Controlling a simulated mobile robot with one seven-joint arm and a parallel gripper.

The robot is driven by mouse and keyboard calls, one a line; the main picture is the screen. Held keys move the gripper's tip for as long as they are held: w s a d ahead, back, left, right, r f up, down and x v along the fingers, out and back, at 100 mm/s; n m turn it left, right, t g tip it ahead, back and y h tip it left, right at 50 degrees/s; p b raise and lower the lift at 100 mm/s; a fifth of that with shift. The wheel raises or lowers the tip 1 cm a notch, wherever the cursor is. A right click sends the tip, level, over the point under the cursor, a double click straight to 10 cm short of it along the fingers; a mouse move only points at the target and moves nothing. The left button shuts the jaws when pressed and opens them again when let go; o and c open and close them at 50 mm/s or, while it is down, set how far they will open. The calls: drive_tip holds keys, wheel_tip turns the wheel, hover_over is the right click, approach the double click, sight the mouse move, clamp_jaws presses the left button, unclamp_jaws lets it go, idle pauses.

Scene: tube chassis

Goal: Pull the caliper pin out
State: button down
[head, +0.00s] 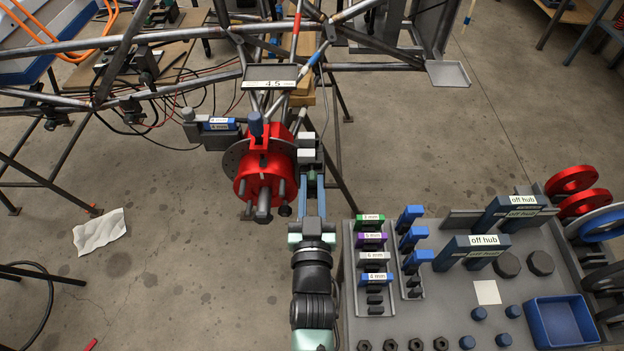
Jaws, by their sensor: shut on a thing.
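A red hub (262,190) with several grey studs stands in front of a grey disc (232,158). A red caliper (262,141) straddles the disc's top, and a blue-headed piece that looks like the caliper pin (256,124) stands upright in it. My gripper (313,182) is right of the hub, apart from this blue head, pointing away from me. Its blue fingers are shut on a small dark part (313,172) beside two white-faced blocks (306,147). I cannot tell what that part is; the fingers hide much of it.
A grey bench (440,318) at right holds labelled blocks, "off hub" stands (472,250), nuts and a blue bin (561,322). Chassis tubes (170,33) cross behind the hub. A "4.5" sign (270,83) hangs above it. Floor at left is mostly clear.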

drive_tip(key=s+p, duration=0.1)
drive_tip(key=s, duration=0.3)
drive_tip(key=shift+s, duration=0.2)
drive_tip(key=shift+s+f, duration=0.1)
drive_tip(key=shift+s, duration=0.1)
drive_tip(key=c, duration=0.7)
unclamp_jaws()
drive_tip(key=s, duration=1.3)
